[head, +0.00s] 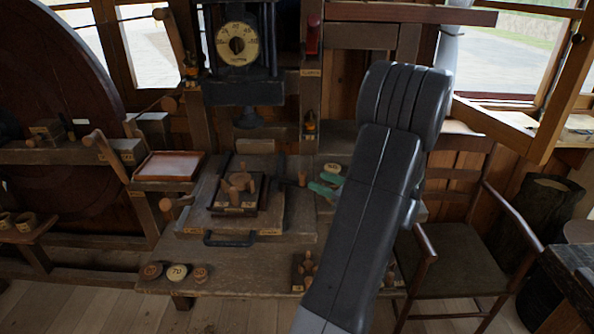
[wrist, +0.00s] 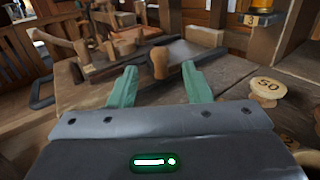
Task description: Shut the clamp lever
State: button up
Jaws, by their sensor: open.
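A turned wooden knob (wrist: 160,62) stands upright between my green fingertips in the wrist view, slightly beyond them. It looks like the handle of the clamp lever; its dark arm runs behind it. In the head view a small knob (head: 301,179) ends a dark bar beside the block fixture (head: 236,204) on the bench. My gripper (wrist: 160,72) is open, with a gap on each side of the knob. In the head view my gripper (head: 322,181) is just right of the knob, partly hidden by my arm. I cannot tell how far the lever is closed.
A round token marked 50 (wrist: 267,88) stands right of my gripper, near a wooden post. Several numbered discs (head: 177,272) lie at the bench's front left.

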aim_at(297, 182)
jog(key=p+x, duration=0.1)
jog(key=x, duration=0.8)
grip_shut()
